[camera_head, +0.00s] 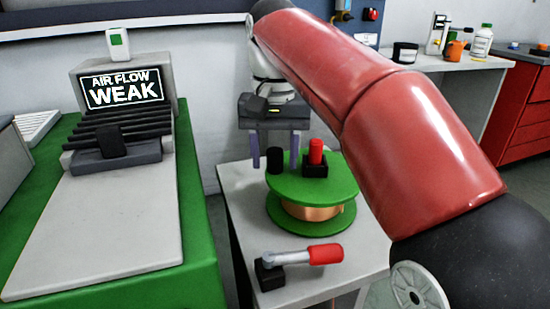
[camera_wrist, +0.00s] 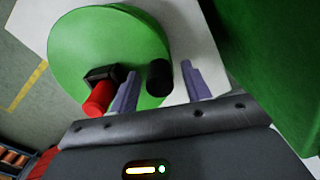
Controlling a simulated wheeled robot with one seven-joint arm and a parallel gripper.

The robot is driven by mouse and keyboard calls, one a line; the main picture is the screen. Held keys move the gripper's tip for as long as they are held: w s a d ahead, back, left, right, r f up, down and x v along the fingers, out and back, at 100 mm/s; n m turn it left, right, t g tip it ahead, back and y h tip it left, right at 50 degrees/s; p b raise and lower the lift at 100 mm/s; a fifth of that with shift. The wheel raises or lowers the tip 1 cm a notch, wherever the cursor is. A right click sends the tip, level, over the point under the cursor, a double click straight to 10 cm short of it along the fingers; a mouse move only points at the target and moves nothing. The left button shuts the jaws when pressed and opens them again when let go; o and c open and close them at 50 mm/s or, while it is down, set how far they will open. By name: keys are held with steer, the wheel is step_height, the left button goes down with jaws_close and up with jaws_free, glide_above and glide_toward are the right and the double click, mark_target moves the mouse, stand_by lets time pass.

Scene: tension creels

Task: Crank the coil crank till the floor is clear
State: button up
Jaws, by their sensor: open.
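A green spool (camera_head: 335,191) with a copper coil (camera_head: 312,211) lies flat on a small white table. On its top face stand a black knob (camera_head: 274,160) and a red knob (camera_head: 316,151) in a black block. A lever with a red grip (camera_head: 325,254) on a black base sits at the table's front; I cannot tell which part is the coil crank. My gripper (camera_head: 274,164) is open at the spool's far left edge. In the wrist view its fingers (camera_wrist: 160,69) stand on either side of the black knob (camera_wrist: 159,78), with gaps showing. No loose wire shows on the visible floor.
A white and green bench (camera_head: 195,230) on the left carries a device whose screen (camera_head: 125,88) reads "AIR FLOW WEAK". A back bench (camera_head: 455,62) with bottles and a red cabinet (camera_head: 520,110) stand at the right. My arm hides the middle right.

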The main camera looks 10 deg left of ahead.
jaws_close()
stand_by(0.3)
steer(key=shift+w, duration=0.1)
stand_by(0.4)
